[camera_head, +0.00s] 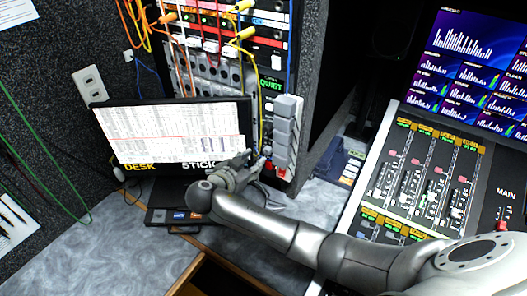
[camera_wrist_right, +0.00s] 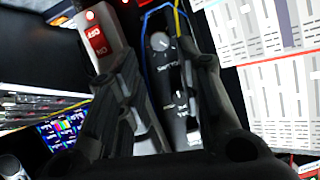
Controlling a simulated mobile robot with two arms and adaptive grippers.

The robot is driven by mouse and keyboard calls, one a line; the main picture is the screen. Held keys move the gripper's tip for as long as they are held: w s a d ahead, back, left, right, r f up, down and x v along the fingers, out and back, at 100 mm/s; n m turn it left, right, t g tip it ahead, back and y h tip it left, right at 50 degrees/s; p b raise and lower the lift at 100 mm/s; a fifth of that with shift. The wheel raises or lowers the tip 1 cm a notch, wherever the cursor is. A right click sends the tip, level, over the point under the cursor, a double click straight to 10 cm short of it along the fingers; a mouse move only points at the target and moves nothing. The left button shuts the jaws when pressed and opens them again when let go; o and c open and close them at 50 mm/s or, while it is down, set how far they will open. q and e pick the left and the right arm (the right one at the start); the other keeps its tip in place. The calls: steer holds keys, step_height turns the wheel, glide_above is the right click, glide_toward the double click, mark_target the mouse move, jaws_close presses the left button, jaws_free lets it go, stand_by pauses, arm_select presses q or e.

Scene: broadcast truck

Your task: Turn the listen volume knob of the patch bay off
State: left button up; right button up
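The listen volume knob (camera_wrist_right: 160,42) is a small round grey knob with a light pointer, on a dark panel with a "VOLUME" label below it in the right wrist view. The patch bay (camera_head: 218,75) is the rack with plugged cables at the top of the head view; I cannot make out the knob there. My right gripper (camera_head: 252,165) reaches in front of the rack's lower right part, beside the monitor. In the right wrist view my right gripper (camera_wrist_right: 158,78) is open, its fingers either side of the panel, with the knob just beyond the tips, apparently untouched. My left gripper is out of view.
A grey power strip (camera_head: 284,130) stands right beside the gripper; its red switch (camera_wrist_right: 97,40) shows in the wrist view. A monitor (camera_head: 180,130) is on the left. Yellow and blue cables hang near the knob. A mixing console (camera_head: 430,180) fills the right.

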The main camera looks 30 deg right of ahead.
mark_target(266, 153)
steer(key=x, duration=0.4)
steer(key=shift+d+p, duration=0.15)
steer(key=shift+p, duration=0.2)
steer(key=x, duration=0.3)
steer(key=shift+w+d+f, duration=0.1)
steer(key=shift+w+d, duration=0.05)
steer(key=shift+w, duration=0.05)
steer(key=shift+d, duration=0.1)
steer(key=shift+f, duration=0.1)
steer(key=shift+c, duration=0.3)
jaws_close()
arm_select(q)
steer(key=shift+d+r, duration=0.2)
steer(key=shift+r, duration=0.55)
